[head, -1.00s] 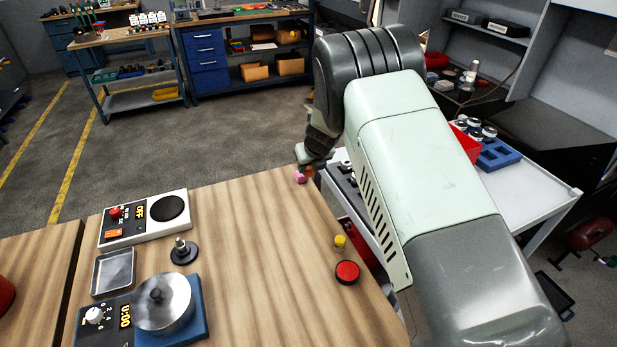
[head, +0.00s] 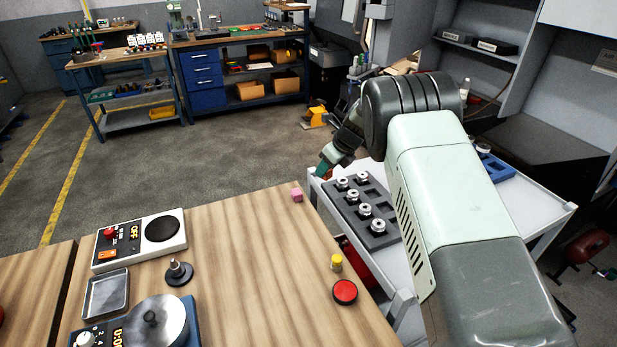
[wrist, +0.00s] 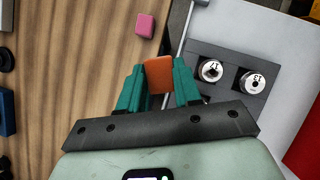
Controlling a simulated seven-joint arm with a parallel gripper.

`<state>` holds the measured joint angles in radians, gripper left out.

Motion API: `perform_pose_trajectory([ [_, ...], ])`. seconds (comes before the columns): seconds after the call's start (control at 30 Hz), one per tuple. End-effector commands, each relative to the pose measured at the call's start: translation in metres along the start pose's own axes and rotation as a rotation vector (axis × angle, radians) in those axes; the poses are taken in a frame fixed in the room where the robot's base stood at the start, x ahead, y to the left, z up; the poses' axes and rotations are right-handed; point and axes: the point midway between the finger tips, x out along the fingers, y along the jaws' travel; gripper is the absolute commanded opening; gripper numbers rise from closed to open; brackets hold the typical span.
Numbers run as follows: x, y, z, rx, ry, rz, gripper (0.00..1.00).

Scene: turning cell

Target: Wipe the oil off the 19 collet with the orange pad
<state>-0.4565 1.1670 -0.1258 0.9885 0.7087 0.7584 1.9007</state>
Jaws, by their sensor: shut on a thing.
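My gripper (wrist: 159,88) is shut on the orange pad (wrist: 159,76), which is held between its teal fingers in the wrist view. In the head view my gripper (head: 324,170) hangs near the wooden bench's far right corner, beside the cart. Several silver collets stand in a dark grey tray (head: 381,239) on the cart. In the wrist view two collets show, one just right of the fingers (wrist: 210,70) and one farther right (wrist: 254,83). Their top marks are too small to read surely. I cannot make out oil on them.
A pink block (head: 297,195) lies at the bench's far right corner. A yellow-topped piece (head: 337,262) and a red button (head: 345,292) stand near the bench's right edge. The white cart (head: 480,235) also carries a blue tray (head: 497,170). The bench's middle is clear.

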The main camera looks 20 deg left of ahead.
Motion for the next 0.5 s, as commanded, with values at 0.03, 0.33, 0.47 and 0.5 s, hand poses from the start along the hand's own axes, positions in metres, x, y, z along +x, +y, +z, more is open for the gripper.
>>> perform_pose_trajectory([
  [0.03, -0.011, -0.017, -0.007, -0.058, -0.005, 0.029, 0.09],
  [0.33, -0.052, -0.052, -0.035, -0.316, -0.024, 0.156, 0.09],
  [0.47, -0.052, -0.053, -0.039, -0.333, -0.025, 0.166, 0.09],
  [0.5, -0.05, -0.053, -0.04, -0.333, -0.025, 0.166, 0.09],
])
